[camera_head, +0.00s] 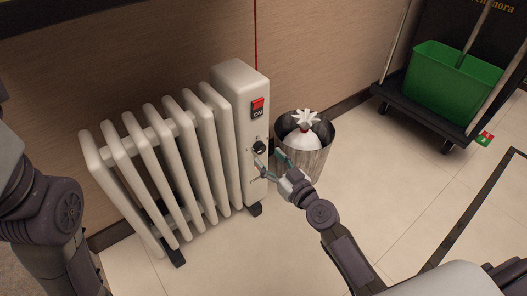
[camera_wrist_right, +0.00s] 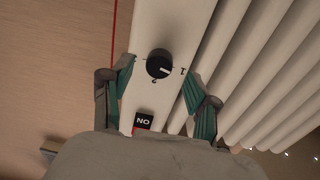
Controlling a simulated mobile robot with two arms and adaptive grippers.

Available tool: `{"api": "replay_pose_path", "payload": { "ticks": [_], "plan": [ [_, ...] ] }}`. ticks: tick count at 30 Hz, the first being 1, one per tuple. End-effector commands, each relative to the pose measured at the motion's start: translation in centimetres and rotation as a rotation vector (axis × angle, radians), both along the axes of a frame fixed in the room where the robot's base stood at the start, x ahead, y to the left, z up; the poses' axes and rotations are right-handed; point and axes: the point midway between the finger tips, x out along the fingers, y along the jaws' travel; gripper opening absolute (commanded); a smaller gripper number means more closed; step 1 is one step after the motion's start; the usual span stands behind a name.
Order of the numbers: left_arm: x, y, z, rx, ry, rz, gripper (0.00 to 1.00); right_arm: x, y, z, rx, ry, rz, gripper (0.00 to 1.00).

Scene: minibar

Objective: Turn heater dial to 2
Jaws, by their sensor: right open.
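The white heater (camera_head: 225,100) stands against the wall. Its black round dial (camera_head: 259,147) is on the end panel, below a red switch (camera_head: 257,104) with an ON label. My right gripper (camera_head: 269,163) is open, with its fingers close to the dial. In the right wrist view, the dial (camera_wrist_right: 159,63) lies between the open green-padded fingers (camera_wrist_right: 160,82), with a gap on both sides.
A metal bin (camera_head: 318,160) with a white bag stands just right of the heater, close to my right gripper. A cart with a green bucket (camera_head: 450,78) is at the upper right. Pale tiled floor (camera_head: 410,190) is open on the right.

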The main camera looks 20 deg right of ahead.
Motion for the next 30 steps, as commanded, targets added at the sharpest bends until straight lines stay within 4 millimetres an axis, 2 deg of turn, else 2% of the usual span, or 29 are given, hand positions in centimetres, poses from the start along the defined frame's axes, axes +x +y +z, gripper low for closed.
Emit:
{"api": "replay_pose_path", "payload": {
  "ticks": [3, 6, 18, 28, 30],
  "plan": [
    [0.0, 0.0, -0.1, 0.0, 0.001, 0.0, 0.0, 1.8, 0.5, 0.0, 0.003, -0.001, -0.001, 0.6],
    [0.0, 0.0, -0.1, 0.0, 0.001, 0.0, 0.0, 2.6, 0.8, 0.0, 0.001, 0.0, 0.0, 0.6],
    [0.0, 0.0, 0.0, 0.001, 0.0, 0.0, 0.0, 3.2, 1.0, 0.0, 0.0, 0.001, 0.001, 0.58],
    [-0.1, 0.0, 0.1, 0.001, -0.003, 0.0, 0.0, 3.2, 1.0, 0.0, 0.0, 0.001, 0.0, 0.03],
    [-0.1, 0.0, 0.1, 0.001, -0.003, 0.0, 0.0, 3.2, 1.0, 0.0, 0.001, 0.001, 0.0, 0.01]
  ]
}}
